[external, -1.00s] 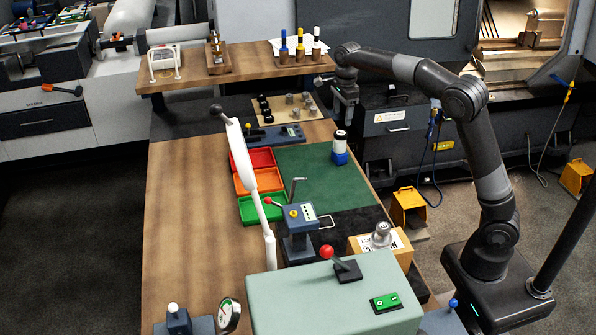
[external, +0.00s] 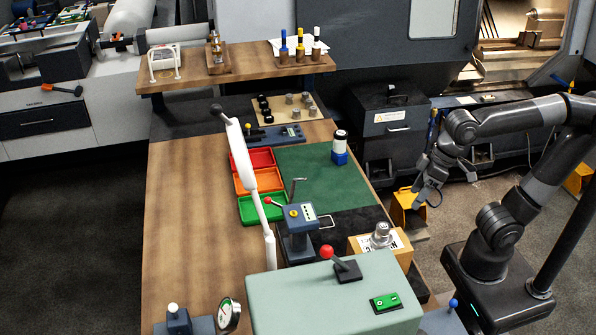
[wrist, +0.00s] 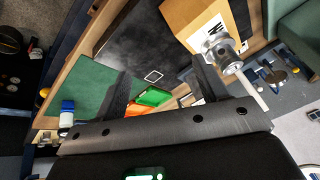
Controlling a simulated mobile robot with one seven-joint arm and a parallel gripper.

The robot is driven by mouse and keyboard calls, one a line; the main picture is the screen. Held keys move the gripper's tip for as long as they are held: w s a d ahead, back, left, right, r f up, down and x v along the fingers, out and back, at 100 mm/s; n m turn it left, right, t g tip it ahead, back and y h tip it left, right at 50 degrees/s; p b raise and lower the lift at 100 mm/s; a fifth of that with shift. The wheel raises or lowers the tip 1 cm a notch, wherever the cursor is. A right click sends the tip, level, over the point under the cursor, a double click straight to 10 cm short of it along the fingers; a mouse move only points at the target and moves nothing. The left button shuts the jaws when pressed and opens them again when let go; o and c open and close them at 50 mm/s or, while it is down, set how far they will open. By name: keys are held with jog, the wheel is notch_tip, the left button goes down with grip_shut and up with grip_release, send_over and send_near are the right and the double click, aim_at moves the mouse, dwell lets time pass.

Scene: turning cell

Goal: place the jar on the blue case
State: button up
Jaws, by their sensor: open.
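The jar (external: 340,137), white with a dark top, stands upright on the small blue case (external: 339,158). Both are at the right edge of the green mat (external: 310,178) on the bench in the external view. In the wrist view the white jar (wrist: 67,105) and blue case (wrist: 66,119) show small at the left. My gripper (external: 428,197) is open and empty, to the right of the bench and away from the jar. Its two fingers (wrist: 162,72) are spread in the wrist view with nothing between them.
Red, orange and green trays (external: 246,182) line the mat's left side. A wooden box (external: 362,247) with a metal part stands at the bench's right edge. A yellow housing (external: 402,212) sits on the floor near my gripper.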

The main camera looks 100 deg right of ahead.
jog(key=s+a+f+n, duration=0.3)
jog(key=s+a+n, duration=0.1)
jog(key=n, duration=0.1)
jog(key=shift+s+a+f+n+t, duration=0.3)
jog(key=shift+s+a+n+t, duration=0.1)
dwell(0.8)
